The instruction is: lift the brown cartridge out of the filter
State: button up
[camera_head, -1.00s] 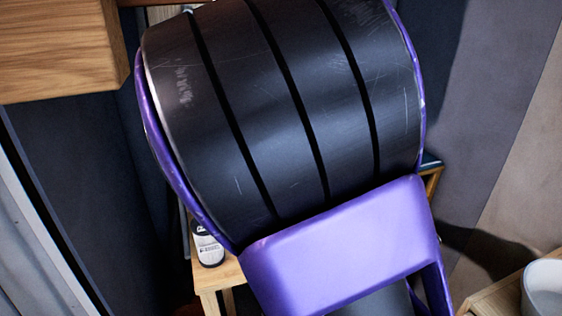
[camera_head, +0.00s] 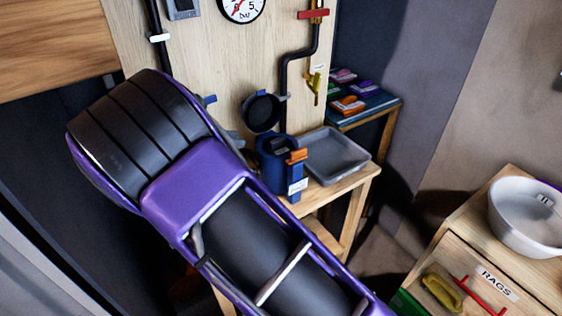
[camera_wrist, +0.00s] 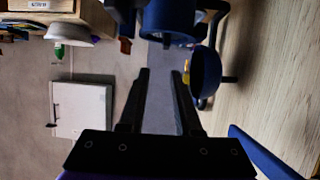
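The blue filter housing (camera_head: 273,159) stands on the wooden bench, with its round dark lid (camera_head: 263,111) swung up behind it. An orange piece (camera_head: 297,156) sits at its right side. The blue housing also shows at the top of the wrist view (camera_wrist: 170,18), with the round lid (camera_wrist: 206,70) to its right. I cannot make out the brown cartridge in either view. My gripper (camera_wrist: 161,76) is open and empty, fingers apart and pointing toward the housing, not visibly touching it. In the head view my arm hides the gripper.
A grey tray (camera_head: 350,143) lies right of the housing on the bench. A wooden board (camera_head: 225,62) with gauge, black pipes and a yellow lever (camera_head: 316,84) stands behind. A shelf with coloured packets (camera_head: 348,103) is beyond. A white bowl (camera_head: 528,213) tops the rags cabinet at right.

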jog(key=s+a, duration=0.1)
jog(key=a, duration=0.1)
send_near(275, 140)
jog(key=x, duration=0.5)
jog(key=shift+s+d+f, duration=0.2)
jog(key=shift+d+f, duration=0.1)
jog(key=shift+f, duration=0.15)
jog(key=x, duration=0.3)
jog(key=p+x, duration=0.1)
jog(key=x, duration=0.1)
jog(key=shift+w+r, duration=0.25)
jog(key=shift+w, duration=0.1)
grip_shut()
jog(key=shift+t, duration=0.3)
